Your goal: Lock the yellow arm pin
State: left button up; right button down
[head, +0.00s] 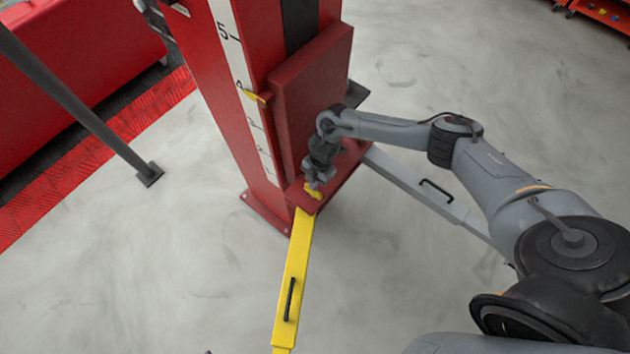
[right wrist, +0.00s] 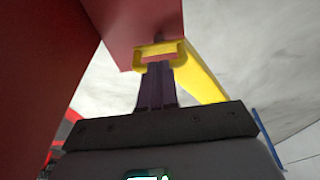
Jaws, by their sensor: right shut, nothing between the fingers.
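The yellow arm (head: 291,280) with a black handle (head: 290,299) extends from the base of the red lift post (head: 240,110) toward the bottom of the head view. The yellow pin (head: 313,190) is at the arm's pivot on the red carriage. My right gripper (head: 316,184) is right at the pin. In the right wrist view its shut fingers (right wrist: 156,88) point at the yellow pin (right wrist: 159,52), which looks like a yellow loop; whether they touch it I cannot tell. The yellow arm (right wrist: 202,78) runs behind it. My left gripper is not in view.
A grey arm (head: 425,192) with a black handle extends right from the post, beneath my right arm. A dark pole (head: 75,105) stands at left, beside red floor matting (head: 150,107). The grey floor around the yellow arm is clear.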

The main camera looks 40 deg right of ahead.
jog(key=shift+s+d+f, duration=0.1)
jog(key=shift+d+f, duration=0.05)
jog(key=shift+f, duration=0.15)
notch_tip(320, 180, up, 14)
jog(key=d+p, duration=0.2)
jog(key=p, duration=0.2)
jog(key=shift+d+r, duration=0.2)
jog(key=shift+d, duration=0.1)
dwell(0.4)
